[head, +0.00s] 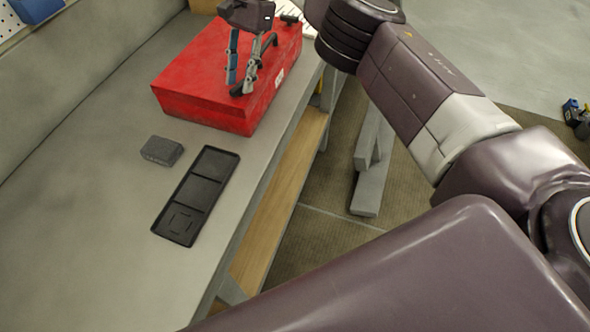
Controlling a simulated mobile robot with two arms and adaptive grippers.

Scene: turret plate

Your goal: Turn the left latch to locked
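A red box (205,85) stands on the grey bench. My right gripper (237,86) hangs over its top face, with its fingers pointing down at the surface. A narrow gap shows between the fingers higher up, but the fingertips overlap with something dark at the box top. I cannot tell whether they hold it. A small black handle-like part (289,19) sits at the far right corner of the box and may be a latch. A left latch is not clearly visible; the gripper may cover it. My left gripper is not in view.
A black tray (211,178) with three compartments lies on the bench (100,240) in front of the box. A dark grey block (161,150) lies left of it. The bench's near left part is clear. A wooden shelf (283,200) runs under the bench edge.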

